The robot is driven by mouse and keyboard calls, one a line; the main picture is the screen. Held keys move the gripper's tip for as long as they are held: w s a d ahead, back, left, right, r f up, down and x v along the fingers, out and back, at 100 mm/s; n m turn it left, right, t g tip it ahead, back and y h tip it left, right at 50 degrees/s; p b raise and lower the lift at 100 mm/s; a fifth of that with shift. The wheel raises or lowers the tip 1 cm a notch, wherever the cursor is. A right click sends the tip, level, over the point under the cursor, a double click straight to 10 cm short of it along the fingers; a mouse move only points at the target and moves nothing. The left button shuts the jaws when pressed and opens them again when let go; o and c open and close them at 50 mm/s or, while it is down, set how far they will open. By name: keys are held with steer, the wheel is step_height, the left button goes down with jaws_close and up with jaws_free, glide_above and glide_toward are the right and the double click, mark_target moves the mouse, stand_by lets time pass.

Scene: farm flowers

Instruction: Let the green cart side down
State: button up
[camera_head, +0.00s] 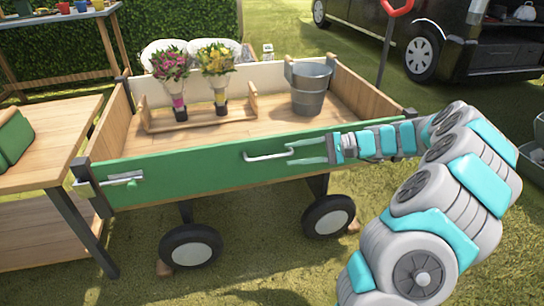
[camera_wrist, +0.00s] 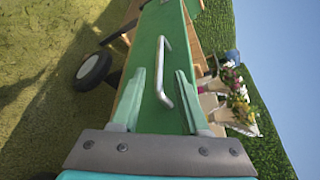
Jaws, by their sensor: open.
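The green cart side (camera_head: 200,170) stands upright along the near edge of the wooden cart. A metal bar handle (camera_head: 262,157) is on its outer face, and a latch with a metal lever (camera_head: 122,178) is at its left end. My gripper (camera_head: 291,152) is open in front of the green side, at the right end of the handle. In the wrist view the handle (camera_wrist: 163,60) appears between the two open fingers (camera_wrist: 160,76), not gripped. Whether the fingers touch it I cannot tell. The green side (camera_wrist: 148,40) fills the space behind them.
The cart bed holds two flower bouquets (camera_head: 195,62) in a wooden rack (camera_head: 155,125) and a metal bucket (camera_head: 310,90). A wooden table (camera_head: 60,130) stands close to the cart's left end. Grass lies in front, above which my arm reaches in from the right.

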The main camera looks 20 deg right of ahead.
mark_target(278, 156)
steer(key=x, duration=0.7)
steer(key=shift+c, duration=0.2)
steer(key=shift+s, duration=0.1)
jaws_close()
stand_by(1.1)
